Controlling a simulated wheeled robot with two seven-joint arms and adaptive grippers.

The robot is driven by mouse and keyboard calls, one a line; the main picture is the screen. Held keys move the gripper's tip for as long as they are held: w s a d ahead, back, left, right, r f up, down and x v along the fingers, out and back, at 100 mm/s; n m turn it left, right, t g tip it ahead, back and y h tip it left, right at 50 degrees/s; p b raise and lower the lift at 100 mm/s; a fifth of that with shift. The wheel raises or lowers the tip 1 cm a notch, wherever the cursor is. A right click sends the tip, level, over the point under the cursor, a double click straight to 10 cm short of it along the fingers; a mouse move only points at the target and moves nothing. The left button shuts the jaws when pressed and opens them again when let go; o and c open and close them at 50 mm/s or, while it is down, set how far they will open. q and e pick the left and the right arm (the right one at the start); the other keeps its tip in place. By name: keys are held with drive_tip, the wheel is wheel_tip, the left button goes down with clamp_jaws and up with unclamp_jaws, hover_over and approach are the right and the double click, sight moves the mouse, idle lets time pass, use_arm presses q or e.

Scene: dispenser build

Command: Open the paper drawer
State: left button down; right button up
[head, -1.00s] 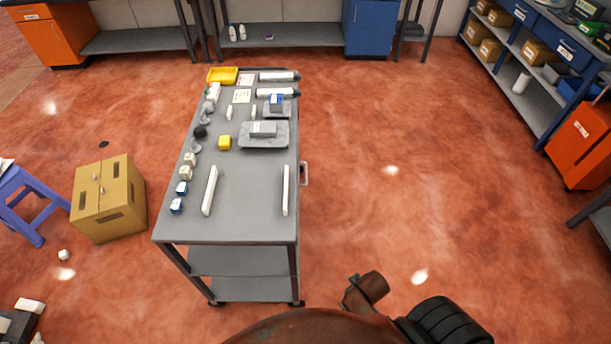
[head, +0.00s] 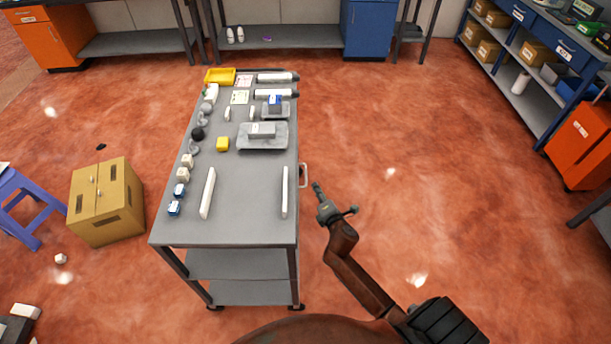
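A grey metal cart (head: 262,222) stands in the middle of the head view, its top crowded along the left and far edges. A small pale handle (head: 304,175) sticks out from the cart's right side; no open drawer shows there. I cannot tell for certain which piece here is the paper drawer. My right gripper (head: 319,188) is just right of the cart, close to the handle and apart from it in the picture. Its fingers are small and seen nearly edge-on, so their opening is unclear. My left gripper is not in view.
A tan box (head: 105,205) and a purple stool (head: 25,205) stand left. An orange cabinet (head: 580,143) and shelving are right. The floor (head: 440,170) right of the cart is clear.

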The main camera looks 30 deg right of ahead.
sight(306, 174)
drive_tip(key=w, duration=0.3)
drive_tip(key=w+n+b, duration=0.1)
drive_tip(key=w, duration=0.2)
drive_tip(key=w+f+n, duration=0.1)
drive_tip(key=w, duration=0.2)
drive_tip(key=shift+w+d+t+y+b, duration=0.3)
drive_tip(key=shift+b, duration=0.05)
drive_tip(key=shift+c, duration=0.3)
clamp_jaws()
